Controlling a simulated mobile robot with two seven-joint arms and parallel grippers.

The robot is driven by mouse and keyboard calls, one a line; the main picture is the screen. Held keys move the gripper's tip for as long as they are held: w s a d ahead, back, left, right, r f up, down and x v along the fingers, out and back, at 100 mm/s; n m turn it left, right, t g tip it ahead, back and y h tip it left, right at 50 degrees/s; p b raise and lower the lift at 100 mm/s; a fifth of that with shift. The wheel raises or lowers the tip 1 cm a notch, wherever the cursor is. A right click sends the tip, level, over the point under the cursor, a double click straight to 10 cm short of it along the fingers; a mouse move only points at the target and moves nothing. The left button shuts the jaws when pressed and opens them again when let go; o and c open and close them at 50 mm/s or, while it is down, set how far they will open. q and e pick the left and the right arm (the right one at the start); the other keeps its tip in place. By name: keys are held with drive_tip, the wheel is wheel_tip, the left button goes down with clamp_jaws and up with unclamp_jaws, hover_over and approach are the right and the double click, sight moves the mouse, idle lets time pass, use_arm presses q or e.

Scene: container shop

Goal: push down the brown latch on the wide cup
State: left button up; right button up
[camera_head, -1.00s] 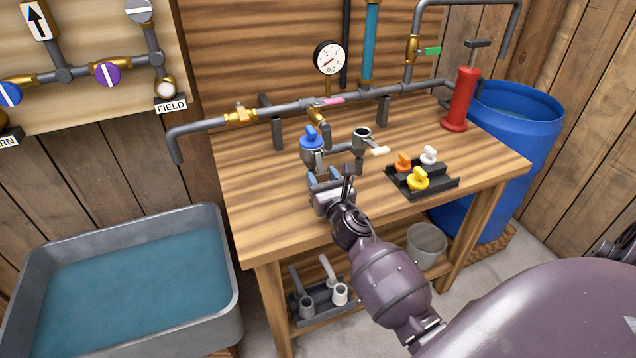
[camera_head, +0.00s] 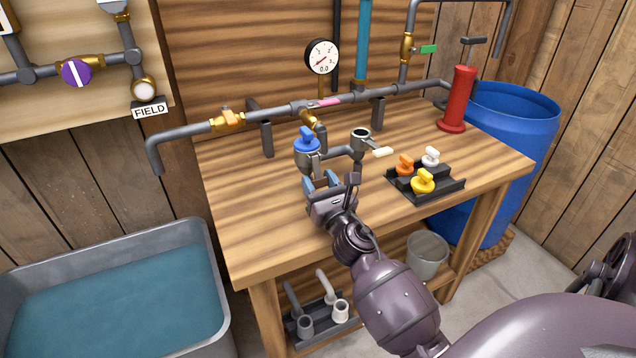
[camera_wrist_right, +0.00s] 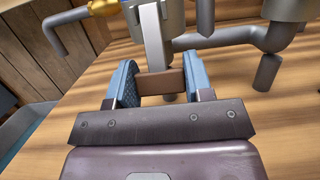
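The wide cup (camera_wrist_right: 178,18) is a grey fitting at the top of the right wrist view. In the head view it is the grey cup (camera_head: 307,161) with a blue plug (camera_head: 307,143) in its top. A light grey lever runs down the cup's near side and ends in the brown latch (camera_wrist_right: 161,82). My right gripper (camera_wrist_right: 160,84) has its blue-padded fingers apart, one on each side of the brown end; whether they touch it I cannot tell. In the head view the right gripper (camera_head: 322,183) is just in front of the cup, and the latch is hidden. My left gripper is out of view.
A narrower open cup (camera_head: 360,136) with a cream latch (camera_head: 383,152) stands to the right. A black tray (camera_head: 446,191) holds orange, white and yellow plugs. A grey pipe (camera_head: 270,112) runs behind, with a gauge (camera_head: 322,57). The bench front (camera_head: 260,235) is clear.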

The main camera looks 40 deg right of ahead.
drive_tip(key=o, duration=0.5)
drive_tip(key=shift+r, duration=0.1)
drive_tip(key=shift+c, duration=0.2)
drive_tip(key=b+v, duration=0.1)
drive_tip(key=v, duration=0.6)
drive_tip(key=shift+f, duration=0.2)
drive_tip(key=shift+s+r, duration=0.1)
drive_tip(key=shift+s, duration=0.15)
drive_tip(key=shift+s, duration=0.1)
